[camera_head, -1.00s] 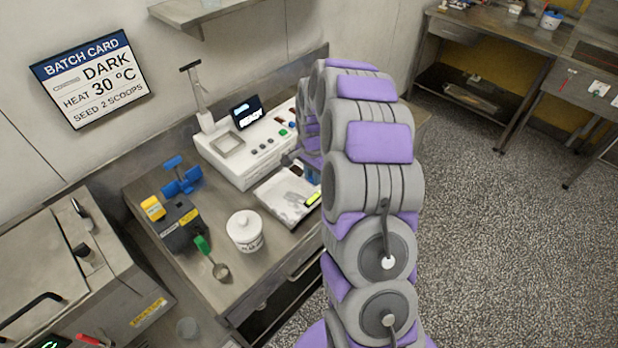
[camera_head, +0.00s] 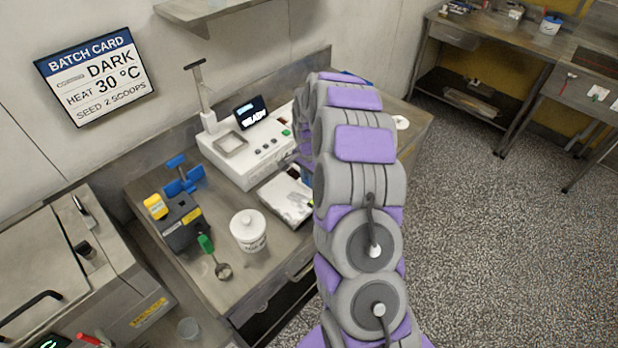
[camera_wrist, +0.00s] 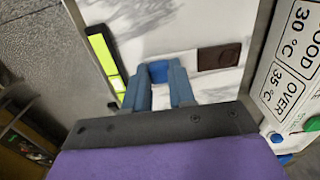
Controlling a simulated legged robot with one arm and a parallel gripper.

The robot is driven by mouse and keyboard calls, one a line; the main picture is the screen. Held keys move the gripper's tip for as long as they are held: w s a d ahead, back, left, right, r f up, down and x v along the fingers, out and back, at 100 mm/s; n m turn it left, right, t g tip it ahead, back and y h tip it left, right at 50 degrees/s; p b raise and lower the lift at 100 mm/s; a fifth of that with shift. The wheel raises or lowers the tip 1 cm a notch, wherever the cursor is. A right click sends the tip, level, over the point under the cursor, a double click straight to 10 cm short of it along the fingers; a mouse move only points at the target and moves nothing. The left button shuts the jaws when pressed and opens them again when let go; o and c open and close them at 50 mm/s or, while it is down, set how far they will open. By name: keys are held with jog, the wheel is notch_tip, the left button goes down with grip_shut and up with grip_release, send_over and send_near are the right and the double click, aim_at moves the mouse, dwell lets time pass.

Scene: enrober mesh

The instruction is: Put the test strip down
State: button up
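The test strip is a thin white bar with a dark brown end (camera_wrist: 220,57) and a blue grip block (camera_wrist: 158,72) in the wrist view. My gripper (camera_wrist: 160,76) has its two blue-grey fingers on either side of that block, which fills the gap between them. The strip is over a white marbled slab (camera_wrist: 215,20); I cannot tell whether it touches it. In the head view the slab (camera_head: 284,201) lies in front of the white machine (camera_head: 250,150), whose display reads READY.
A yellow-green stick (camera_wrist: 105,60) lies at the slab's left edge in the wrist view. Left of the slab on the bench stand a white tub (camera_head: 248,232), a green-handled scoop (camera_head: 215,255) and a black block with blue and yellow parts (camera_head: 178,220). A batch card (camera_head: 97,77) hangs on the wall.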

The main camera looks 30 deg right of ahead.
jog(key=shift+o, duration=0.7)
jog(key=o, duration=0.3)
jog(key=shift+d, duration=0.75)
jog(key=shift+a+r, duration=0.35)
jog(key=shift+a, duration=0.05)
notch_tip(320, 180, up, 11)
jog(key=p, duration=0.2)
jog(key=s+a+r+n, duration=0.3)
jog(key=s+a+r, duration=0.3)
jog(key=s+a+r+n, duration=0.2)
jog(key=s+a, duration=0.1)
jog(key=s, duration=0.2)
jog(key=s+a+r+n, duration=0.2)
jog(key=s+a+r, duration=0.1)
jog(key=s, duration=0.3)
jog(key=s+a+n, duration=0.1)
jog(key=s+n, duration=0.1)
jog(key=s, duration=0.5)
jog(key=s+a+n+g, duration=0.1)
jog(key=s+n, duration=0.1)
jog(key=s, duration=0.6)
jog(key=s+a+n, duration=0.2)
jog(key=s+n, duration=0.1)
jog(key=s, duration=0.5)
jog(key=shift+a+r+g, duration=0.1)
jog(key=shift+r+g, duration=0.1)
jog(key=shift+g, duration=0.2)
